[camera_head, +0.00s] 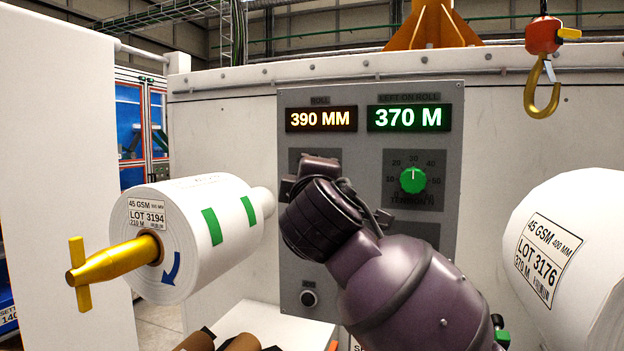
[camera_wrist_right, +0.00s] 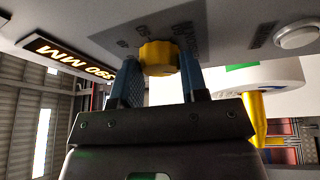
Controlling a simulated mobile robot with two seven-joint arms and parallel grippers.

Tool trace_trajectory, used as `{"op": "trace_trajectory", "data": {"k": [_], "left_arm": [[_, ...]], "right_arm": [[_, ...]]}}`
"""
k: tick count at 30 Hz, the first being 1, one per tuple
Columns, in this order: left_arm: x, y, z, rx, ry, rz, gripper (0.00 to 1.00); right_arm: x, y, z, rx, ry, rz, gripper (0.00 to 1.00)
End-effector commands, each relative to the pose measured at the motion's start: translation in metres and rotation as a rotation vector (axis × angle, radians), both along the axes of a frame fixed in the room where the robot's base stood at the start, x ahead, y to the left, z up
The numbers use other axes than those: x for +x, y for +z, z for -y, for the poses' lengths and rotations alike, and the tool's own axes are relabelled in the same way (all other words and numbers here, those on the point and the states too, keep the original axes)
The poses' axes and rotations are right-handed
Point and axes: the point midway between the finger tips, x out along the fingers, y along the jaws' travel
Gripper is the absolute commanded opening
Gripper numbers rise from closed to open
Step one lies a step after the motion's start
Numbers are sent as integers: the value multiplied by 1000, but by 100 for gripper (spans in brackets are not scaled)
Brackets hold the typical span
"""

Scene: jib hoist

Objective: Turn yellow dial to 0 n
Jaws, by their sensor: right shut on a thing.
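The yellow dial (camera_wrist_right: 158,57) is on the grey panel (camera_head: 455,210). In the right wrist view it sits between the two blue fingers of my right gripper (camera_wrist_right: 161,78), which is shut on it. Printed scale marks show on the panel around the dial, but I cannot read its setting. In the head view my right arm and wrist cover the dial. My left gripper is not in view.
A green dial (camera_head: 413,180) is on the panel's right, below the lit displays 390 MM (camera_head: 321,119) and 370 M (camera_head: 408,117). A white roll (camera_head: 190,225) on a gold spindle stands left, another roll (camera_head: 575,260) right. A hook (camera_head: 542,90) hangs upper right.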

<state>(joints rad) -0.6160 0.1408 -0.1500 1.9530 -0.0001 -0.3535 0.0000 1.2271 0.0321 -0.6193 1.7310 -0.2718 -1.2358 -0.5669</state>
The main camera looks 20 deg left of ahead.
Motion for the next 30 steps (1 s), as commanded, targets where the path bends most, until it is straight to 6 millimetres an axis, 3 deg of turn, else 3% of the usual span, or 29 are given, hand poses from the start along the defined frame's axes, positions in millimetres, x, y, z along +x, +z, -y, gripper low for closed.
{"op": "trace_trajectory", "data": {"k": [16, 17, 21, 30], "left_arm": [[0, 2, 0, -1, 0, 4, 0], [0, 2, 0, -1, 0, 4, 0], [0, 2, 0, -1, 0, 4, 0], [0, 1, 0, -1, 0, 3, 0]], "right_arm": [[0, 0, 0, -27, 0, -1, 17], [0, 0, 0, -27, 0, -1, 44], [0, 0, 0, -26, -1, -1, 65], [-1, 0, 0, -24, 1, -1, 66]]}}
